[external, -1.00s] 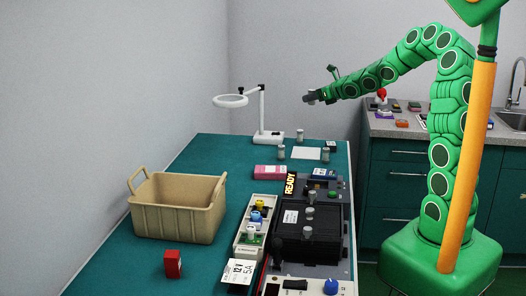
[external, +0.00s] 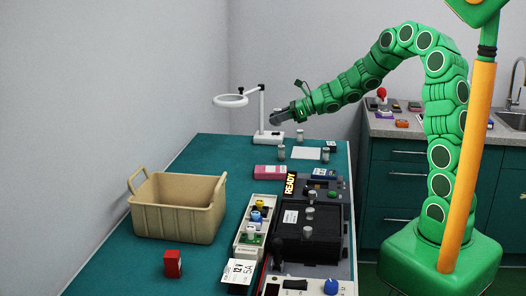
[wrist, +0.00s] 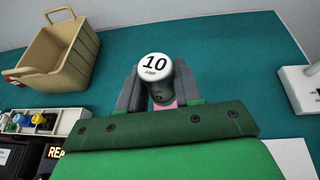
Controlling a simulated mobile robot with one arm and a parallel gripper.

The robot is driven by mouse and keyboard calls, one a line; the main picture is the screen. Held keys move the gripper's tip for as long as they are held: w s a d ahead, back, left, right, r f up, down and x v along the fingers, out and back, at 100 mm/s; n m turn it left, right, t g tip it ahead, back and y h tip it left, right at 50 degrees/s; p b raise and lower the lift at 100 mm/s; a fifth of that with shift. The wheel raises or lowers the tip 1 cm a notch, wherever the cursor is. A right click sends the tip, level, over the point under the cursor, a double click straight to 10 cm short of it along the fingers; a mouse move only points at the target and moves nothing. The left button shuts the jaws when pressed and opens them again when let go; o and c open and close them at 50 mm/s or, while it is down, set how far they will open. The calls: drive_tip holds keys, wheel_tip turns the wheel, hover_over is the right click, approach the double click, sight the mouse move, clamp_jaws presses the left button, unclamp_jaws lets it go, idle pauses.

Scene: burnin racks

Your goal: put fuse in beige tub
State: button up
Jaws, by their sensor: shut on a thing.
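My gripper (external: 280,117) is shut on a grey cylindrical fuse (wrist: 158,73). Its white end cap reads "10 AMP" in the wrist view, and it sits between both dark fingers. In the external view the gripper is in the air above the far part of the bench, by the magnifier lamp. The beige tub (external: 176,222) stands on the bench at the left, nearer the camera and apart from the gripper. It has two raised handles, and it also shows at the upper left of the wrist view (wrist: 38,80). Its inside looks empty in the wrist view.
A magnifier lamp (external: 262,112) stands close to my gripper. A red block (external: 172,263) lies in front of the tub. A white holder (external: 243,247) with coloured pieces and a black ribbed unit (external: 308,240) stand right of the tub. Bare green bench (external: 215,160) lies behind the tub.

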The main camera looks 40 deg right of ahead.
drive_tip(key=s+a+f+n+g, duration=0.1)
drive_tip(key=s+a, duration=0.2)
drive_tip(key=s+a+f+n+g+y, duration=0.1)
drive_tip(key=s+a+n+g, duration=0.1)
drive_tip(key=s+a, duration=0.1)
drive_tip(key=s+a+f+n+g+y, duration=0.1)
drive_tip(key=s+a, duration=0.2)
drive_tip(key=a, duration=0.2)
drive_tip(key=shift+f+g, duration=0.1)
drive_tip(key=shift+g, duration=0.2)
clamp_jaws()
drive_tip(key=s+a+f+n+g+y, duration=0.1)
drive_tip(key=s+a+f+n+g, duration=0.15)
drive_tip(key=s, duration=0.35)
drive_tip(key=s+a+f+n+g, duration=0.1)
drive_tip(key=s+a+n+g, duration=0.25)
drive_tip(key=s, duration=0.25)
drive_tip(key=m, duration=0.1)
hover_over(233, 205)
drive_tip(key=s, duration=0.2)
drive_tip(key=shift+t, duration=0.4)
drive_tip(key=f, duration=0.7)
drive_tip(key=shift+w+d+f, duration=0.25)
drive_tip(key=shift+d+f, duration=0.15)
drive_tip(key=shift+w+a+f, duration=0.35)
drive_tip(key=shift+w+f, duration=0.2)
drive_tip(key=shift+f, duration=0.25)
drive_tip(key=shift+w+f, duration=0.15)
drive_tip(key=shift+f, duration=1.5)
drive_tip(key=shift+f, duration=0.15)
